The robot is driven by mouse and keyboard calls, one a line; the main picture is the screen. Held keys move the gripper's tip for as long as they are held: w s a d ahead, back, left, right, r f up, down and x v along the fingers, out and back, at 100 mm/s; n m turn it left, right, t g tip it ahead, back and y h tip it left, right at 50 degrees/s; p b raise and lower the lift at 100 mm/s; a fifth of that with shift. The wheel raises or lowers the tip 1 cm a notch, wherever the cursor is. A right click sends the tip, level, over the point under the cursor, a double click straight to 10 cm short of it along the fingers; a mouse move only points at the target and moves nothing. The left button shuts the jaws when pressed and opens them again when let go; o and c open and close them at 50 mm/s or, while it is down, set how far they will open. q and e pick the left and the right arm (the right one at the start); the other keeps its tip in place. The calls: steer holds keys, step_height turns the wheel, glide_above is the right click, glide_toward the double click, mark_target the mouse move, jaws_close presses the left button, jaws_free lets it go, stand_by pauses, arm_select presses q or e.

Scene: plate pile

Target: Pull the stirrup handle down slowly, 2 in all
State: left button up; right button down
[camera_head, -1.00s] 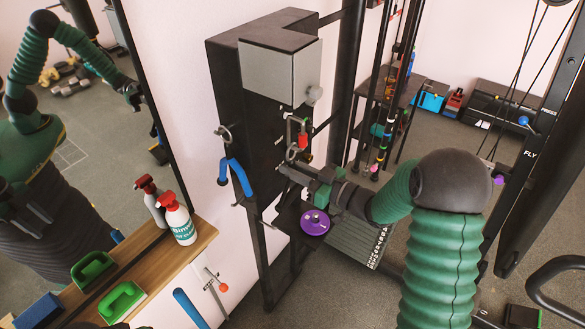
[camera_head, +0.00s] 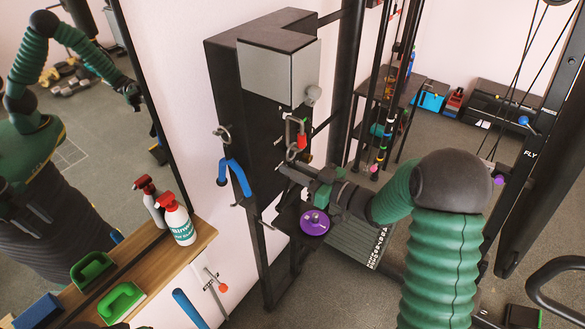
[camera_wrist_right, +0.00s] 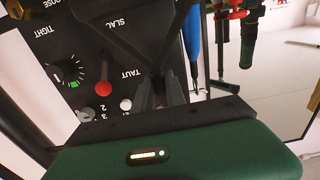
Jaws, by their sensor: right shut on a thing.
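The exact grip is hard to see. My left gripper is not in view.
The panel has a dial (camera_wrist_right: 68,77) and a red button (camera_wrist_right: 103,88). A red clip (camera_head: 297,133) hangs above my gripper. A purple disc (camera_head: 315,222) lies below it. A spray bottle (camera_head: 178,219) stands on the wooden ledge by the mirror at left.

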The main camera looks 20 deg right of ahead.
mark_target(293, 193)
step_height(293, 193, down, 2)
steer(key=shift+s+f+b, duration=0.1)
steer(key=shift+b, duration=0.85)
steer(key=shift+f, duration=0.15)
steer(key=shift+f+b, duration=0.85)
steer(key=shift+f, duration=0.35)
